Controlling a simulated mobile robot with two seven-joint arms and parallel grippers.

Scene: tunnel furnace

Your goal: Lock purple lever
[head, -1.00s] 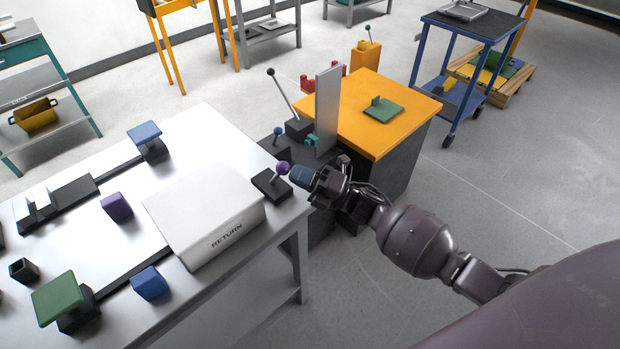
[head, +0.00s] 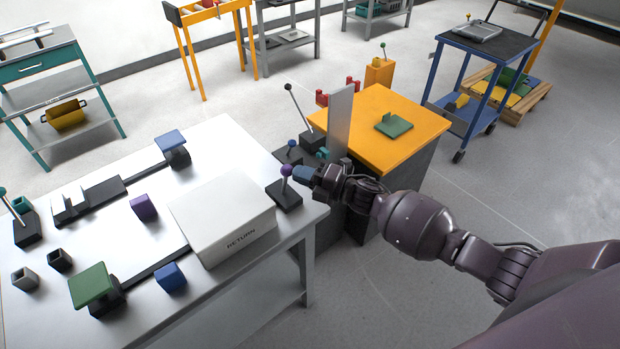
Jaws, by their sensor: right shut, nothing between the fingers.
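The purple lever has a round purple knob (head: 286,170) on a short stem. It rises from a black base (head: 285,196) at the right corner of the metal table, and the stem looks nearly upright. My right gripper (head: 299,174) is just right of the knob, with its dark blue-grey fingertips shut and empty. The tips are touching the knob or very close to it; I cannot tell which. My left gripper is out of view.
A white RETURN box (head: 222,220) stands left of the lever on the metal table (head: 215,142). Behind are a black-handled lever (head: 299,108), a grey upright panel (head: 340,118) and an orange-topped cabinet (head: 375,150). Open floor lies at right.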

